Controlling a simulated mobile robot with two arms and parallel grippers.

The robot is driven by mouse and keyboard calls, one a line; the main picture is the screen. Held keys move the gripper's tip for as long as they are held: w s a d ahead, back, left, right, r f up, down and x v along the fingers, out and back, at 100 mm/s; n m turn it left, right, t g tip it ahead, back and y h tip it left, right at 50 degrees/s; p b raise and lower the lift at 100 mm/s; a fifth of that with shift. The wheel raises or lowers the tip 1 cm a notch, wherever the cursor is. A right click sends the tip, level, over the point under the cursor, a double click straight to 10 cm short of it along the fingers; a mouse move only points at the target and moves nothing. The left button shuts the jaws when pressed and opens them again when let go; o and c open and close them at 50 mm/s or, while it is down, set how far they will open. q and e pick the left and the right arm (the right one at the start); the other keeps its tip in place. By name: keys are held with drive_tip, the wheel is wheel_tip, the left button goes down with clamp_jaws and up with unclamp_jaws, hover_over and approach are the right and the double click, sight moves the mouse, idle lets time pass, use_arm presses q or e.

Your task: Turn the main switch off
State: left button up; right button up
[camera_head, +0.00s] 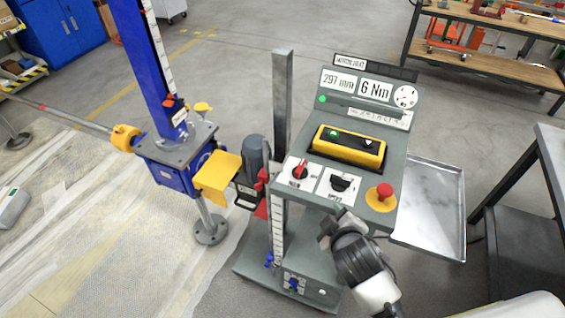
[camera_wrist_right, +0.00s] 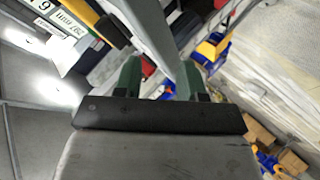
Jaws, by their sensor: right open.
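The red rotary knob (camera_head: 299,170), which looks like the main switch, sits on a white plate at the left of the grey control panel (camera_head: 325,102). Its handle points roughly up the panel; the small lettering is hard to read. A black rotary knob (camera_head: 341,184) sits on a similar plate to its right. My right gripper (camera_head: 333,226) is just below the panel's front edge, below and right of the red knob and apart from it. In the right wrist view the two fingers (camera_wrist_right: 158,76) are spread with nothing held. My left gripper is not in view.
A red mushroom button (camera_head: 384,191) stands at the panel's lower right. A yellow button box (camera_head: 347,146) with a lit green button sits above the knobs. A blue screw jack (camera_head: 173,160) stands left, and a metal tray (camera_head: 433,205) juts out right.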

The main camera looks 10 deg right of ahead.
drive_tip(key=w+a+r+n+t+y, duration=0.7)
drive_tip(key=w+a+r+n, duration=0.25)
drive_tip(key=r+n, duration=0.4)
drive_tip(key=a+r+n+g+y, duration=0.4)
drive_tip(key=a+n+y, duration=0.5)
drive_tip(key=n, duration=0.6)
drive_tip(key=n+g+h+p, duration=0.1)
drive_tip(key=n+g+h, duration=1.4)
drive_tip(key=n, duration=1.3)
approach(301, 165)
wheel_tip(301, 165, down, 8)
drive_tip(key=p, duration=0.3)
drive_tip(key=shift+s+a, duration=0.15)
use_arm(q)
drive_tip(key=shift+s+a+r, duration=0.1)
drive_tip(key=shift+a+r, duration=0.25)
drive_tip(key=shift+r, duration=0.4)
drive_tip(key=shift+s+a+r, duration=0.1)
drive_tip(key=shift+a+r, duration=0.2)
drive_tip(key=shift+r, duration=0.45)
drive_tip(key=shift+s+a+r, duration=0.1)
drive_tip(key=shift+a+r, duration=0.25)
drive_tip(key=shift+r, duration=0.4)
use_arm(e)
drive_tip(key=shift+f, duration=0.75)
